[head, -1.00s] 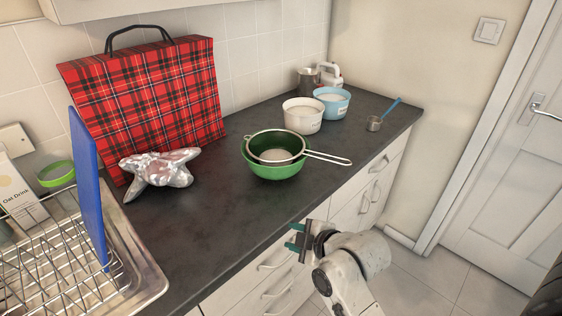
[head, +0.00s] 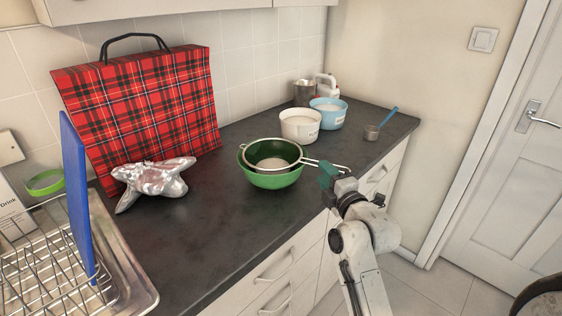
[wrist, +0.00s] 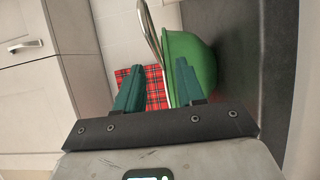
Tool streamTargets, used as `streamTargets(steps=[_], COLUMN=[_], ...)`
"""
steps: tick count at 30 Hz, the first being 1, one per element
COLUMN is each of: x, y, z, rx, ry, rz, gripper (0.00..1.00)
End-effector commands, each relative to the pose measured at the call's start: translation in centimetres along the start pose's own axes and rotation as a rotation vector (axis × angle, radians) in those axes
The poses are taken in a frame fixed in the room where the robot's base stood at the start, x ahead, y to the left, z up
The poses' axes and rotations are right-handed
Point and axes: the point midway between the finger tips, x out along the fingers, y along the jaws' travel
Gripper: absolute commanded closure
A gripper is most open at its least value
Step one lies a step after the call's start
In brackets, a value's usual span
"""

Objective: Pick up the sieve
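The sieve (head: 272,162) has a round metal rim and a long wire handle. It rests in the green bowl (head: 272,181) on the dark counter, its handle sticking out to the right over the counter's front edge.
A foil-wrapped item (head: 152,181), a red tartan bag (head: 140,105) and a dish rack (head: 45,270) are left. Counter between foil and bowl is clear.

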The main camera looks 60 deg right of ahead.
Motion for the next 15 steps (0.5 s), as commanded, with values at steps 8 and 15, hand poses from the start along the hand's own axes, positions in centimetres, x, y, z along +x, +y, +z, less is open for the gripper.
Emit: streamTargets(steps=[8, 15], x=[3.2, 5.2], y=[0.4, 0.0], z=[-0.7, -0.7], rx=[-0.001, 0.000], ry=[0.000, 0.000], rz=[-0.001, -0.001], gripper=[0.62, 0.62])
